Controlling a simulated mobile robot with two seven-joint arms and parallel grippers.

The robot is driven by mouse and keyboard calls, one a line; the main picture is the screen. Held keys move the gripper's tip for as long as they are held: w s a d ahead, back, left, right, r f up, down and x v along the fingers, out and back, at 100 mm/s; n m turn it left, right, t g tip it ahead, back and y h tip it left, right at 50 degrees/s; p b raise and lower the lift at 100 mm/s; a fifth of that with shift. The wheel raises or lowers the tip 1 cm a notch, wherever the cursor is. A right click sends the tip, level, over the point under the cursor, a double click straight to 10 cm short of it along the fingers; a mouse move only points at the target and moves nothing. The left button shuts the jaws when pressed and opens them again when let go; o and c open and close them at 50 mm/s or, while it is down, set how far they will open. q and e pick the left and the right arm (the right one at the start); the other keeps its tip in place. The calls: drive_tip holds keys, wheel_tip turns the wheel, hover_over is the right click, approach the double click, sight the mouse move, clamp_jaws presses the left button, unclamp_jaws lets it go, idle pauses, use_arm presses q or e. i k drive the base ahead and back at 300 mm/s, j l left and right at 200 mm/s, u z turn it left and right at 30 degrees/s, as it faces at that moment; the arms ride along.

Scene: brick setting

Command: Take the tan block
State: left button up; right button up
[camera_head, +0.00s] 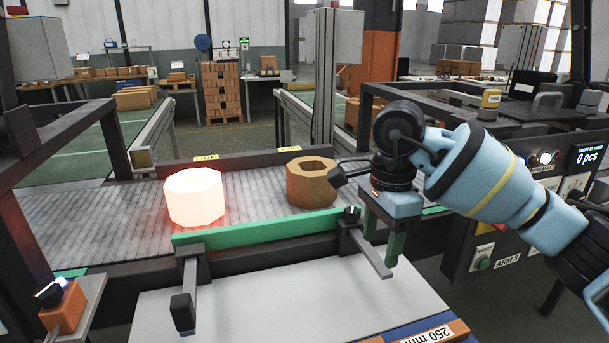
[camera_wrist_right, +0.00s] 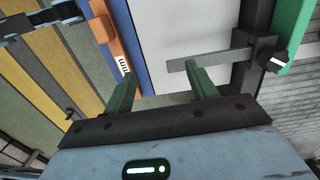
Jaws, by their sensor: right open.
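The tan block (camera_head: 311,182) is an eight-sided piece with a hole in its top. It stands on the grey slatted conveyor (camera_head: 250,192), behind the green rail (camera_head: 258,230), in the head view. My right gripper (camera_head: 385,238) is to the right of the tan block and nearer to me, with its green fingers pointing down, apart from the block. The right wrist view shows its two fingers (camera_wrist_right: 160,85) spread with nothing between them. The tan block does not show in that view. My left gripper is not in view.
A glowing white-orange block (camera_head: 194,197) stands on the conveyor left of the tan block. Dark metal stops (camera_head: 367,250) jut over the pale plate (camera_head: 290,290) in front of the rail. A control panel with a counter display (camera_head: 588,155) is at the right.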

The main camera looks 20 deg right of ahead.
sight(308, 187)
drive_tip(key=i+l, duration=0.1)
drive_tip(key=i, duration=1)
